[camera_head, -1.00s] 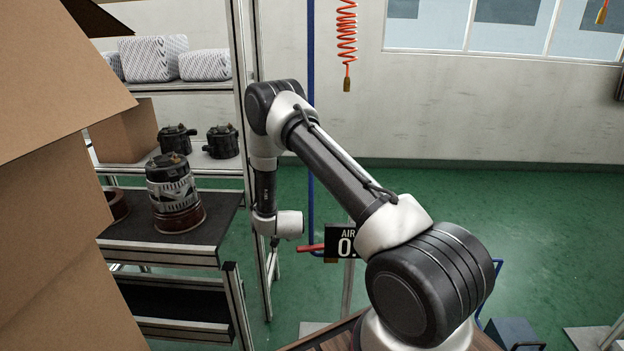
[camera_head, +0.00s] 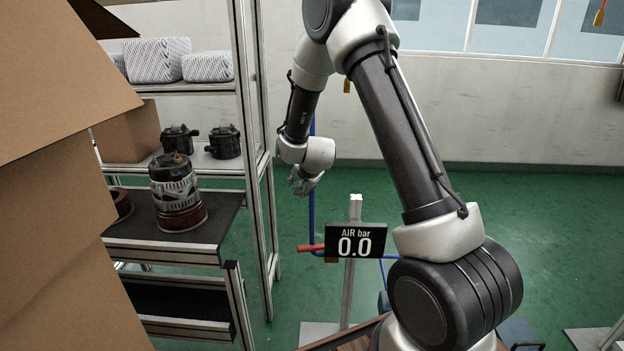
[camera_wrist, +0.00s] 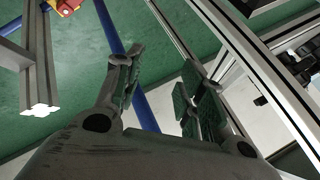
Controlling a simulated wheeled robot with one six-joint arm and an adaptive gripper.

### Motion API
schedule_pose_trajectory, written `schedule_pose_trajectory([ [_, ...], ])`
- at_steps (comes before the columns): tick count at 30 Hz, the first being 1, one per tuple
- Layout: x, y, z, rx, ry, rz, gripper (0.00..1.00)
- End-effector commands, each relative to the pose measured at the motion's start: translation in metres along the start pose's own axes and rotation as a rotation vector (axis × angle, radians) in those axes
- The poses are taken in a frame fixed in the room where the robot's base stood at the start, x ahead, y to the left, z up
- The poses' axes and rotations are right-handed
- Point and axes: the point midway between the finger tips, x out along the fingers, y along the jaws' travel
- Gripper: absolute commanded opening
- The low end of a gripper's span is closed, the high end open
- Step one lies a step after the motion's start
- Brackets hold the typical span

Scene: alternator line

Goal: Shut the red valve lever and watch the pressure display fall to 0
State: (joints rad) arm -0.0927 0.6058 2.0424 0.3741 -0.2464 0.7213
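The red valve lever (camera_head: 311,248) lies about horizontal, just left of the pressure display, and the display hides its right part. The pressure display (camera_head: 356,240) is a black panel on a post and reads "AIR bar 0.0". My gripper (camera_head: 304,184) is above the lever, clear of it. In the wrist view my gripper (camera_wrist: 157,88) has its two fingers spread apart with nothing held between them. A red and yellow part (camera_wrist: 66,5), probably of the valve, is cut off at the top left of the wrist view.
A blue pipe (camera_head: 312,216) runs upright near the lever. At left stands a metal shelf (camera_head: 205,171) with alternator parts (camera_head: 174,186) and wrapped packs (camera_head: 207,66). Cardboard boxes (camera_head: 55,200) fill the left edge. Green floor (camera_head: 460,210) is open behind the display.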

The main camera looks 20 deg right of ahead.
Motion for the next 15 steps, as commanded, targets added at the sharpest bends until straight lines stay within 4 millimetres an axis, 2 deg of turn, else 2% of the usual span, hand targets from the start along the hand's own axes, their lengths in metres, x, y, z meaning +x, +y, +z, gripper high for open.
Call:
schedule_pose_trajectory([
  [6,-0.029,-0.009,-0.004,-0.053,-0.029,0.0,0.39],
  [15,-0.041,-0.011,-0.005,-0.076,-0.041,0.002,0.39],
])
